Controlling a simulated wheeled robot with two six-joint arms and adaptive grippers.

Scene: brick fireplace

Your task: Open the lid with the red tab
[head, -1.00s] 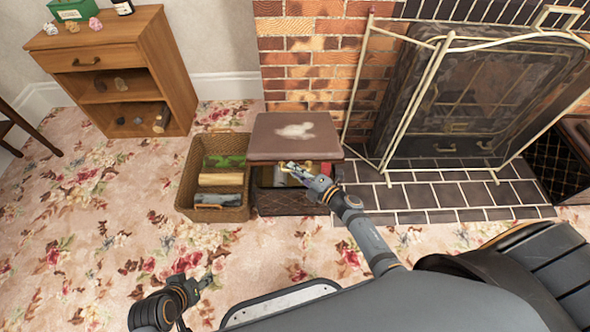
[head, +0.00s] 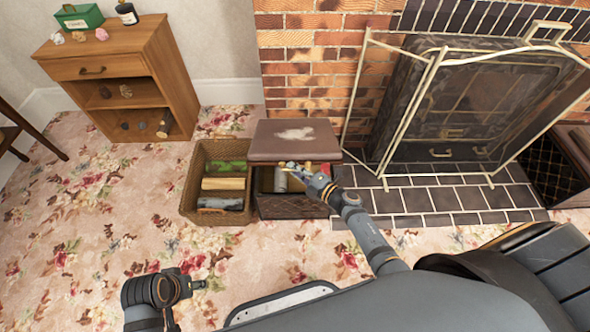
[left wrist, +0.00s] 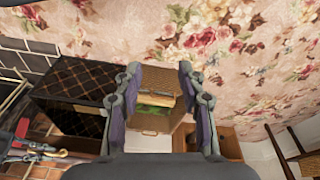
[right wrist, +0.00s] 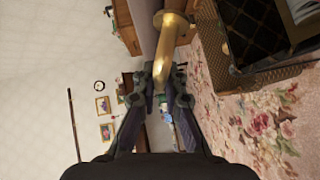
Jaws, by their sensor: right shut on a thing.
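A brown lid (head: 293,138) with a pale worn patch tops the dark quilted box (head: 290,207) by the brick wall. It stands raised at the front, with a dark gap and some contents beneath. My right gripper (head: 290,166) is at the lid's front edge. In the right wrist view, my right gripper (right wrist: 163,88) is shut on a brass handle (right wrist: 166,45). I cannot make out a red tab clearly. My left gripper (head: 195,285) hangs low over the carpet, away from the box. Its fingers stand apart and empty in the left wrist view (left wrist: 159,72).
A wicker basket (head: 191,180) with a green item and logs stands directly left of the box. A wooden cabinet (head: 124,52) is farther left. The fire screen (head: 352,100) and dark tiled hearth (head: 425,199) lie right. The carpet in front is clear.

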